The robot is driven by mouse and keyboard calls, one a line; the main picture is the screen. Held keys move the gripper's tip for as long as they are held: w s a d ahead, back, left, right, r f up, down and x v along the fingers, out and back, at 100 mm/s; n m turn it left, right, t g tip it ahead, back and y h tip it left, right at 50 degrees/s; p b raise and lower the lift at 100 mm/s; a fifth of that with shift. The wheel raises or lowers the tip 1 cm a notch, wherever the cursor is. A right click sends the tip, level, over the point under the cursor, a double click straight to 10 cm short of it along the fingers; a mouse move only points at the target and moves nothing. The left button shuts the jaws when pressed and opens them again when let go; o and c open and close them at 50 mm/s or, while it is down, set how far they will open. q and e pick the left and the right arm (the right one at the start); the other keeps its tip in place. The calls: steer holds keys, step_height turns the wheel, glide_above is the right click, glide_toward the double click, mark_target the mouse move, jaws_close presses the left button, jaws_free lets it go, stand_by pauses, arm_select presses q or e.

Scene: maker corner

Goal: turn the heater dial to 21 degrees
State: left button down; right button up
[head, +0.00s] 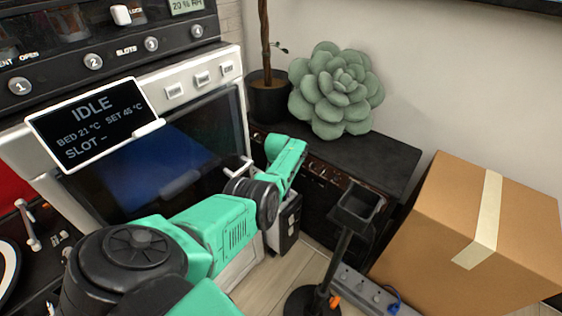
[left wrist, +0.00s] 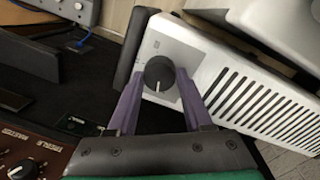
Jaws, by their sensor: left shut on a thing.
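The heater (left wrist: 225,75) shows in the left wrist view as a white box with a row of dark slots and a grey control plate. Its round black dial (left wrist: 159,73) sits on that plate, with a small pale mark near its lower edge. I cannot read any degree figures around it. My left gripper (left wrist: 159,80) has its two purple fingers on either side of the dial and is shut on it. In the head view my green left arm reaches toward the low area beside the printer, and its fingers are hidden. My right gripper is not in view.
The printer's screen (head: 92,122) reads IDLE. A black cabinet (head: 385,155) carries a green succulent-shaped cushion (head: 337,92) and a plant pot (head: 269,97). A cardboard box (head: 470,235), a power strip (head: 360,290) and a black stand (head: 338,250) crowd the floor at the right.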

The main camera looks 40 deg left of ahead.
arm_select(q)
steer(key=shift+m, duration=1.8)
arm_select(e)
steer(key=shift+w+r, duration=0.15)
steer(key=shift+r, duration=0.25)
arm_select(q)
steer(key=shift+m, duration=0.3)
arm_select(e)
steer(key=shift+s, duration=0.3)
